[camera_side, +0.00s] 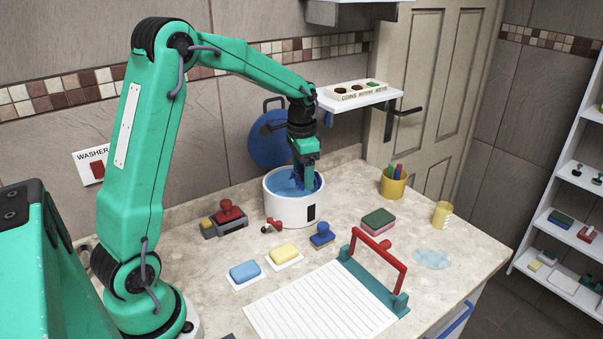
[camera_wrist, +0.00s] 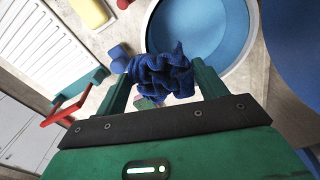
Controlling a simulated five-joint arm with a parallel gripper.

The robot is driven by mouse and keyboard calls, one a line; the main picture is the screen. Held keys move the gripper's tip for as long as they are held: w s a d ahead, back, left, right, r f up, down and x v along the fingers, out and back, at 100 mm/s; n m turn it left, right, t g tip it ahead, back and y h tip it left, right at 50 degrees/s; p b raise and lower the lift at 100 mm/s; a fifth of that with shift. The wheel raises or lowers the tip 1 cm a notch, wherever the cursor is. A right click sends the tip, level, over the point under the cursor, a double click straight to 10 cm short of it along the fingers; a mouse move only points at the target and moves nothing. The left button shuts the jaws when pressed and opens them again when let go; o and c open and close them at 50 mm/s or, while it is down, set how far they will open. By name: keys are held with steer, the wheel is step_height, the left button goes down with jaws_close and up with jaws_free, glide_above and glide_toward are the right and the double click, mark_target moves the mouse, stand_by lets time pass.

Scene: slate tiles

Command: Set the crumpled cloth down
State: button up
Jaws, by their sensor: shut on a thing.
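The crumpled cloth (camera_wrist: 160,72) is dark blue and bunched between the two green fingers of my gripper (camera_wrist: 162,84) in the wrist view. My gripper is shut on it. In the side view my gripper (camera_side: 306,178) points down at the round white tub (camera_side: 288,210), which has a blue inside. The cloth (camera_side: 299,184) shows there as a dark blue bunch in front of the tub's blue inside. I cannot tell its exact height over the tub. In the wrist view the tub's white rim (camera_wrist: 243,62) lies just beyond the cloth.
A blue stamp (camera_side: 321,236), a yellow sponge (camera_side: 284,253) and a blue sponge (camera_side: 245,271) lie in front of the tub. A ribbed white board (camera_side: 315,305) with a red handle is nearer. A yellow pen cup (camera_side: 393,184) stands right. Some counter between these is bare.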

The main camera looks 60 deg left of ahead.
steer(key=s+d+m, duration=0.4)
steer(key=d, duration=0.7)
steer(key=s+d+m, duration=0.3)
steer(key=d+m, duration=0.1)
steer(key=d, duration=0.7)
steer(key=s+d+m, duration=0.8)
steer(key=s+d, duration=0.3)
steer(key=s, duration=0.5)
steer(key=shift+f, duration=0.4)
steer(key=shift+a, duration=0.1)
glide_above(320, 310)
step_height(320, 310, down, 7)
steer(key=shift+s, duration=0.1)
steer(key=shift+f, duration=2.05)
